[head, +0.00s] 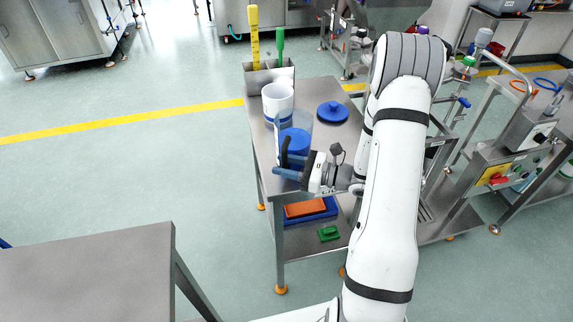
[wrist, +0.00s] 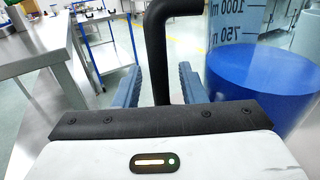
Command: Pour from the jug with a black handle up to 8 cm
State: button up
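The clear jug (head: 296,143) with blue liquid stands on a steel table. Its black handle (head: 284,153) faces the near left. In the wrist view the jug (wrist: 264,80) fills the right side and shows volume marks above the liquid. My gripper (head: 287,164) is at the handle, in front of the jug. In the wrist view its two blue fingers (wrist: 158,78) stand on either side of the black handle (wrist: 157,35), with gaps on both sides, so it is open around it. A white vessel (head: 278,97) with a blue band stands just behind the jug.
A blue lid (head: 333,112) lies to the right on the table (head: 318,136). A steel holder (head: 256,78) with yellow (head: 254,36) and green (head: 280,46) tools stands at the far end. An orange item (head: 305,209) sits on the lower shelf. Floor is free to the left.

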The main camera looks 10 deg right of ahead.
jog(key=shift+f, duration=0.15)
jog(key=b+v, duration=0.2)
jog(key=v, duration=0.5)
jog(key=s+a+r+n+g+h, duration=0.55)
jog(key=s+a+n+g, duration=0.35)
jog(key=s+n+g, duration=0.3)
jog(key=s+d+r+n+t+h, duration=0.4)
jog(key=r+n+h, duration=0.3)
jog(key=n+h, duration=0.3)
jog(key=shift+s+n+t, duration=0.7)
jog(key=shift+n+t, duration=0.1)
jog(key=shift+n, duration=0.2)
